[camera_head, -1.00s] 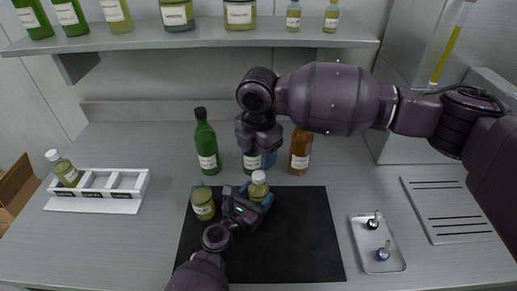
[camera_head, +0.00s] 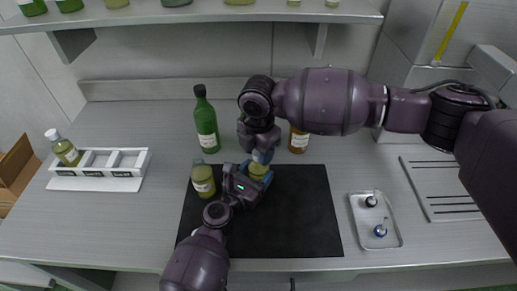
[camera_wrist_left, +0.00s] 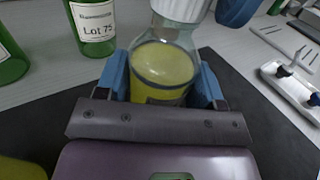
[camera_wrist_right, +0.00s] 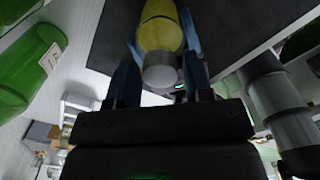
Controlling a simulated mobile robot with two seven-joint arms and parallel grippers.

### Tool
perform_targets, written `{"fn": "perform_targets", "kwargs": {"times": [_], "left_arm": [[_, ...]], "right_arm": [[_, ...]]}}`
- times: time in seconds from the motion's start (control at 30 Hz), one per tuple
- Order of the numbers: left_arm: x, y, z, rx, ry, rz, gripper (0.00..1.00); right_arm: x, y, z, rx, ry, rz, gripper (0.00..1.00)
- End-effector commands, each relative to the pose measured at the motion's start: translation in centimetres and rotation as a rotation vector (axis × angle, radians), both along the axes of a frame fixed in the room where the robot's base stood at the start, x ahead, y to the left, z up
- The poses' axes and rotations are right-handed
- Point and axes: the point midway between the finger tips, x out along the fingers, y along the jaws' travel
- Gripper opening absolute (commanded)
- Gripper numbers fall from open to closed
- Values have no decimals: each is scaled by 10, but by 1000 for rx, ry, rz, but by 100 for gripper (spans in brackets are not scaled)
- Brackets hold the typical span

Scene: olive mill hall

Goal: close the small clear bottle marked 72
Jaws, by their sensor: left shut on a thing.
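A small clear bottle (camera_head: 257,171) of yellow-green liquid stands on the black mat (camera_head: 300,225); its marking is not readable. My left gripper (camera_head: 247,184) is shut on its body, and in the left wrist view the blue fingers lie on both sides of the bottle (camera_wrist_left: 163,68). A white cap (camera_wrist_left: 180,8) sits at its top; I cannot tell how tight it is. The cap also shows in the right wrist view (camera_wrist_right: 160,72). My right gripper (camera_head: 262,157) points down from above, its fingers open on either side of the cap.
A jar (camera_head: 203,180) stands close left of my left gripper. A green bottle (camera_head: 206,120) and a brown bottle (camera_head: 298,138) stand behind. A white rack (camera_head: 100,182) holds a capped bottle (camera_head: 65,150) at left. A metal tray (camera_head: 375,240) with small items lies right.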

Motion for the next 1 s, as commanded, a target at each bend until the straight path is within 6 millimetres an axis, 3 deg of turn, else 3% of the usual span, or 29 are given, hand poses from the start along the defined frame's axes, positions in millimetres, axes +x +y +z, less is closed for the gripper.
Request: {"fn": "perform_targets", "kwargs": {"times": [0.03,0.23,0.47,0.5,0.7,1.0], "left_arm": [[0,0,0,0,0,-1,0],[0,0,0,0,0,-1,0],[0,0,0,0,0,-1,0],[0,0,0,0,0,-1,0],[0,0,0,0,0,-1,0],[0,0,0,0,0,0,0]], "right_arm": [[0,0,0,0,0,0,39],[0,0,0,0,0,0,8],[0,0,0,0,0,-8,6],[0,0,0,0,0,-8,35],[0,0,0,0,0,-8,64],[0,0,2,1,-1,-7,64]]}}
